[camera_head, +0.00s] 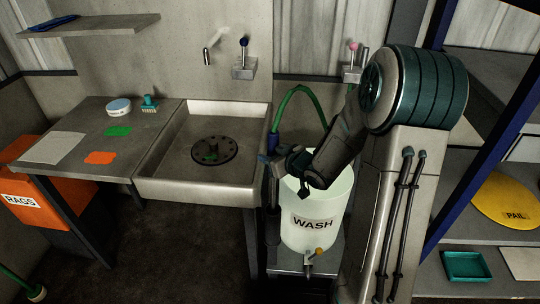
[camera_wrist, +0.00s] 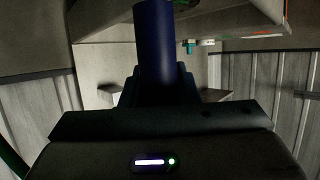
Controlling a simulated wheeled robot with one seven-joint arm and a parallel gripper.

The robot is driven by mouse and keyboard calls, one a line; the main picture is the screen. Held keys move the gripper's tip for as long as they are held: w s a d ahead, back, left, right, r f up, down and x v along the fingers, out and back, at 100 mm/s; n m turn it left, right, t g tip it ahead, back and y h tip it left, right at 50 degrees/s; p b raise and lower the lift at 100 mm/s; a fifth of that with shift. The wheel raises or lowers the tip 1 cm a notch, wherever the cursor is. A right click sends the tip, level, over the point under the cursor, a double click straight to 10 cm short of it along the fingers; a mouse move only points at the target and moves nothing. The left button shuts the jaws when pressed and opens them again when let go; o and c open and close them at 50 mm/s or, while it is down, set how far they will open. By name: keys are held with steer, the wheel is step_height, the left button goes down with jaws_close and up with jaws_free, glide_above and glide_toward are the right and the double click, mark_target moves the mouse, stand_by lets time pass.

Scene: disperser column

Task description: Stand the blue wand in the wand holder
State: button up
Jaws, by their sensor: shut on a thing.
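The blue wand (camera_head: 273,143) stands roughly upright, with a green hose (camera_head: 297,91) looping up from its top and back behind my arm. My gripper (camera_head: 272,160) is shut on the wand at the left side of the white WASH drum. In the wrist view the wand (camera_wrist: 155,45) is a thick dark blue cylinder between the jaws. A dark upright tube (camera_head: 273,225) beside the drum, below my gripper, looks like the wand holder. The picture is too small to tell whether the wand's lower end is inside it or above it.
The WASH drum (camera_head: 316,214) stands on a small metal stand (camera_head: 290,260) with a tap in front. A sink (camera_head: 195,187) and a worktop (camera_head: 85,165) are to the left. Shelves with a yellow PAIL lid (camera_head: 508,198) are at right, behind a blue post.

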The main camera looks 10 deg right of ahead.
stand_by(0.3)
steer(key=o, duration=1.1)
steer(key=shift+s, duration=0.1)
steer(key=s+d+r+m+g+h+p, duration=0.1)
steer(key=s+d+r+m+g+h, duration=0.1)
steer(key=s+d+r+h, duration=0.4)
steer(key=s+d+r+m+g+h, duration=0.1)
steer(key=s+d+r+m+h, duration=0.2)
steer(key=s, duration=0.5)
steer(key=s+a+g+y, duration=0.1)
steer(key=s+a+g, duration=0.1)
steer(key=s, duration=0.3)
steer(key=s+a+g, duration=0.2)
steer(key=s+a, duration=0.1)
steer(key=s, duration=0.1)
steer(key=s+a+r+g+y, duration=0.1)
steer(key=s+a+g, duration=0.1)
steer(key=s, duration=0.3)
steer(key=shift+s+a+m+y, duration=0.15)
steer(key=shift+s+a+m, duration=0.05)
steer(key=shift+a, duration=0.2)
steer(key=shift+s+a+m+y, duration=0.15)
steer(key=shift+a+m, duration=0.05)
steer(key=shift+a, duration=0.15)
